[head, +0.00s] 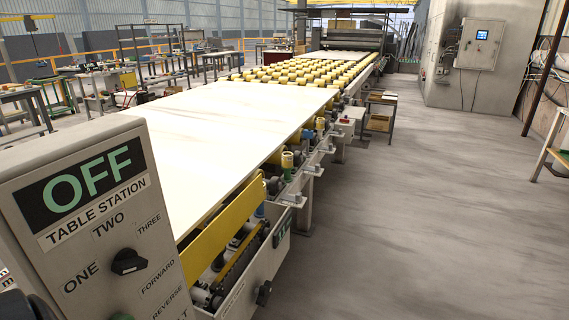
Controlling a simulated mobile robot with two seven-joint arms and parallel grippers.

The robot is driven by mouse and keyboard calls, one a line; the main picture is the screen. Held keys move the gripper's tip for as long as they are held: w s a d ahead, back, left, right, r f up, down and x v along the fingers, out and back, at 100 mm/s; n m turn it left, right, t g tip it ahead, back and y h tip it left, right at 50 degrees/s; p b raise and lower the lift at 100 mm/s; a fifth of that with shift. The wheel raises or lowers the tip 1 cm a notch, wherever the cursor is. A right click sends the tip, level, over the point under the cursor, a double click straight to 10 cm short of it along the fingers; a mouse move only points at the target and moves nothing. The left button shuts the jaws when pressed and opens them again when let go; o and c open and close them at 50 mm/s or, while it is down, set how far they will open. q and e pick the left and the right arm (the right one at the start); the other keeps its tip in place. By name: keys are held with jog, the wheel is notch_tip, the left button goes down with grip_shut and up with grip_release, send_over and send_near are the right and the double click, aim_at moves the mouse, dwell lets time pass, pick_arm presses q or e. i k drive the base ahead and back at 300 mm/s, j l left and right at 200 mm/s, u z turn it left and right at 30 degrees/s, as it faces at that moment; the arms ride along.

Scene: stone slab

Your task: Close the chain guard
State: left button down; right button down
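A long light grey panel with a black knob (264,292) and a green label, which looks like the chain guard (262,270), is on the near right side of the conveyor table. It stands away from the table side, with an open gap behind it. In the gap a chain (240,252) and machine parts show below a yellow plate (222,222). How the panel is hinged cannot be told. Neither of my grippers can be made out. A dark shape in the bottom left corner is too cut off to identify.
A grey control box (95,215) marked "OFF TABLE STATION" fills the near left. A pale stone slab (225,120) lies on the table, with yellow rollers (310,72) beyond. The concrete floor (430,215) to the right is clear. A small stand (380,112) is beside the line.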

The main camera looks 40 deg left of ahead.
aim_at(198, 255)
jog(key=i+u, duration=0.2)
jog(key=u, duration=0.25)
jog(key=i+u, duration=0.15)
jog(key=u, duration=0.25)
jog(key=i+l+u, duration=0.15)
jog(key=u, duration=0.3)
jog(key=i+l+u, duration=0.15)
jog(key=u, duration=0.25)
